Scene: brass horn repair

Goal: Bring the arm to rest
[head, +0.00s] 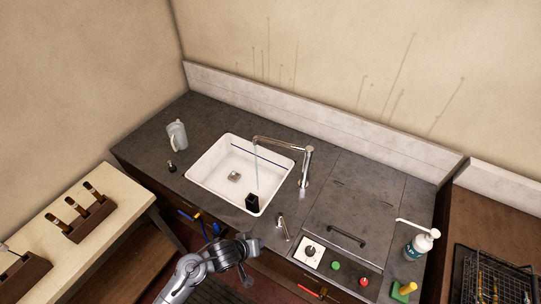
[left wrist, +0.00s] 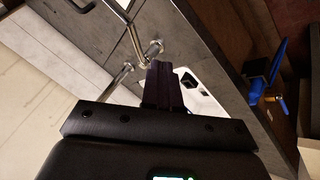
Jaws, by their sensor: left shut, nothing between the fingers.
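My left arm comes in from the bottom of the head view, and its dark left gripper (head: 250,247) is in front of the counter's front edge, near the sink. In the left wrist view the two black fingers (left wrist: 163,86) are together with nothing between them. The gripper stands apart from the white sink (head: 215,172). My right gripper is in neither view.
A chrome faucet (head: 307,165) runs a thin stream into the sink, where a small black block (head: 252,203) sits. A grey pitcher (head: 177,135), a pump bottle (head: 420,244) and a control panel (head: 336,266) are on the counter. Blue-handled tools (left wrist: 268,75) hang at the front.

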